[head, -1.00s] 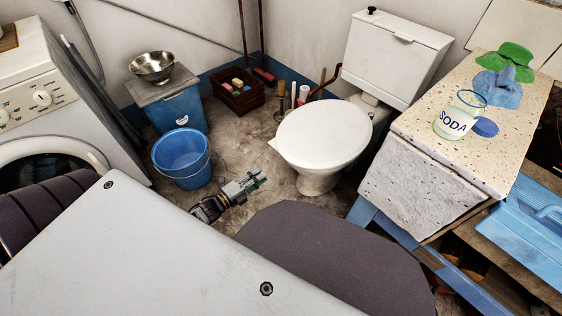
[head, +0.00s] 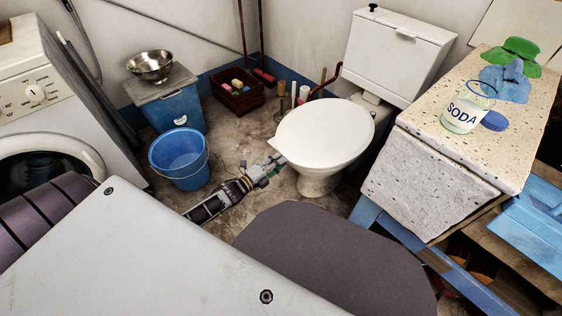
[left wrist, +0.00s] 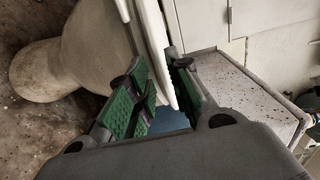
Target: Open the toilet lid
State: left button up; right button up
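The white toilet lid (head: 325,135) lies closed on the toilet, with a small tab (head: 279,144) at its left edge. The bowl (head: 318,182) and the cistern (head: 398,55) are white too. My left gripper (head: 276,163) is low beside the lid's left edge, just below the tab. In the left wrist view my left gripper (left wrist: 162,88) has its green-padded fingers apart. The lid's edge (left wrist: 155,50) reaches in between them, and the bowl (left wrist: 85,45) is at the left. I cannot tell if a finger touches the lid. My right gripper is not in view.
A blue bucket (head: 179,158) and a blue bin with a metal bowl (head: 151,66) stand left of the toilet. A washing machine (head: 45,110) is at the far left.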

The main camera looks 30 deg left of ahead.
pick_arm(q)
jog(key=shift+x, duration=0.9)
jog(key=shift+c, duration=0.4)
grip_shut()
